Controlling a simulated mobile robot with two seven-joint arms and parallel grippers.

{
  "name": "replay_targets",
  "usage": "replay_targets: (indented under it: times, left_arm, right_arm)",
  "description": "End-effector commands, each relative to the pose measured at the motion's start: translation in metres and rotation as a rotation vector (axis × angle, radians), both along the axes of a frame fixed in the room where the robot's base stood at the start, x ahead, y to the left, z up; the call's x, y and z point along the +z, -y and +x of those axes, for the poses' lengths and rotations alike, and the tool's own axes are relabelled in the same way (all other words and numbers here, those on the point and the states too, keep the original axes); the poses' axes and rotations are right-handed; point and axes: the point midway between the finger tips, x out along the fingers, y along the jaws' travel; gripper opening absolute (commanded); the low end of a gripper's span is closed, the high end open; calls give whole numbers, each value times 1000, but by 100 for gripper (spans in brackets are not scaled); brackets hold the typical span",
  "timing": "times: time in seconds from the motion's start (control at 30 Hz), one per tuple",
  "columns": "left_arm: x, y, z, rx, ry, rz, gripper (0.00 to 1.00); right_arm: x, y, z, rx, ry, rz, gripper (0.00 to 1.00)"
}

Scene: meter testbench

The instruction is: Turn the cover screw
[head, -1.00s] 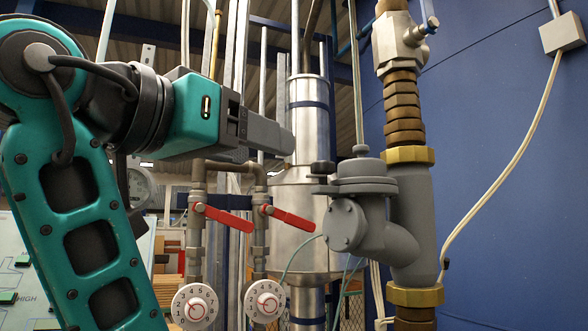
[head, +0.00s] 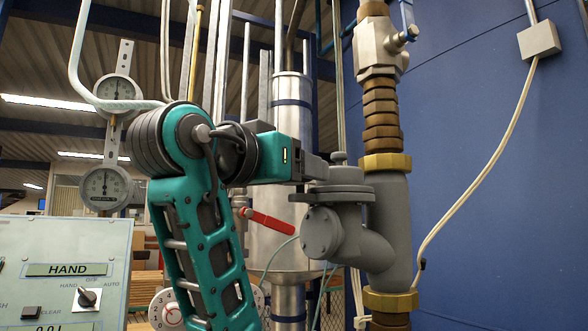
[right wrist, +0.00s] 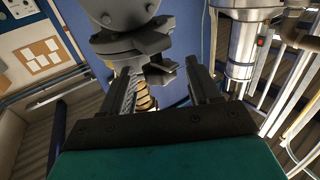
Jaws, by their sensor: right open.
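The grey fitting (head: 350,225) stands on the vertical pipe in the head view, with a bolted round flange (head: 320,232) facing front. Its flat round cover (head: 338,190) carries a small raised knob (head: 339,158) on top; I cannot tell whether this is the cover screw. In the right wrist view the right gripper (right wrist: 168,88) is open. The fitting's grey lobed parts (right wrist: 145,48) lie just beyond and between its fingers. Contact cannot be told. My left gripper is not in view.
A red-handled valve (head: 268,222) sits behind and below the gripper. A control panel (head: 65,270) stands at lower left, with round gauges (head: 105,188) behind it. A steel column (head: 292,125) rises behind. The blue wall (head: 490,220) at right has a loose cable.

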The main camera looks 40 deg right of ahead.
Motion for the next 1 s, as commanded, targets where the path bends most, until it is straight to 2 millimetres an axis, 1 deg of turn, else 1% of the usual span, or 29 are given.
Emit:
replay_targets:
  times: [0.13,0.7,0.73,1.0]
  left_arm:
    - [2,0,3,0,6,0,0]
    - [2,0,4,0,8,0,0]
    - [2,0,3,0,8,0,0]
    - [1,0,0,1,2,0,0]
  right_arm:
    - [0,0,0,0,0,0,62]
    - [0,0,0,0,1,-1,7]
    - [0,0,0,0,1,-1,6]
    - [0,-1,1,-33,0,-1,6]
